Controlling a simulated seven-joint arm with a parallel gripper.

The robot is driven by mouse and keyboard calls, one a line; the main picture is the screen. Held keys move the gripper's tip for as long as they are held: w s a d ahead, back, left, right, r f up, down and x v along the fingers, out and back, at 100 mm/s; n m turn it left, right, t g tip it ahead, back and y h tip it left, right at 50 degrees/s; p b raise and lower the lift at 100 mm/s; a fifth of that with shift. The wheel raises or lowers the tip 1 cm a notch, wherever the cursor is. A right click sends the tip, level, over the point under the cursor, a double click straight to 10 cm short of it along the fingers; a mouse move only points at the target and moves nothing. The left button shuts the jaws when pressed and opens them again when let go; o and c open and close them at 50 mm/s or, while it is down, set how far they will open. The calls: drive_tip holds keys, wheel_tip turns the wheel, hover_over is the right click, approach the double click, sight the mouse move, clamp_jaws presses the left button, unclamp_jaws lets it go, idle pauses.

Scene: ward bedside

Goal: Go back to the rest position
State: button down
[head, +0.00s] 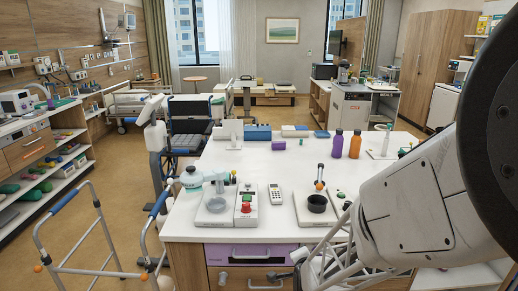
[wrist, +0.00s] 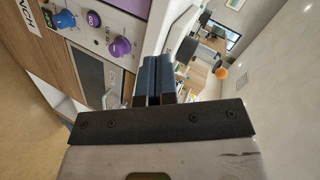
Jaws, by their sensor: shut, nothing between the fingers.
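My gripper (wrist: 154,70) shows in the wrist view, its two dark blue fingers pressed together with nothing between them. In the head view my arm fills the right side, and I cannot make out the fingertips there. The wrist view is turned on its side. Beyond the fingers on the left is a pale panel with a blue knob (wrist: 64,19) and a purple knob (wrist: 120,46). No object is in my grasp.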

drive_tip(key=s+d+r+n+g, duration=0.3)
drive_tip(key=s+r+n+g, duration=0.25)
drive_tip(key=s+r, duration=0.55)
drive_tip(key=s+d+r+n+g, duration=0.1)
drive_tip(key=s+r+n+g, duration=0.1)
drive_tip(key=s+r, duration=0.4)
drive_tip(key=s+d+r+n+g, duration=0.1)
drive_tip(key=s+r+n+g, duration=0.2)
drive_tip(key=s, duration=0.9)
wheel_tip(320, 180, up, 3)
drive_tip(key=shift+d+r+n+h, duration=0.2)
drive_tip(key=shift+d+n+h, duration=0.1)
drive_tip(key=shift+n, duration=0.55)
drive_tip(key=c, duration=1.8)
unclamp_jaws()
drive_tip(key=shift+c, duration=0.2)
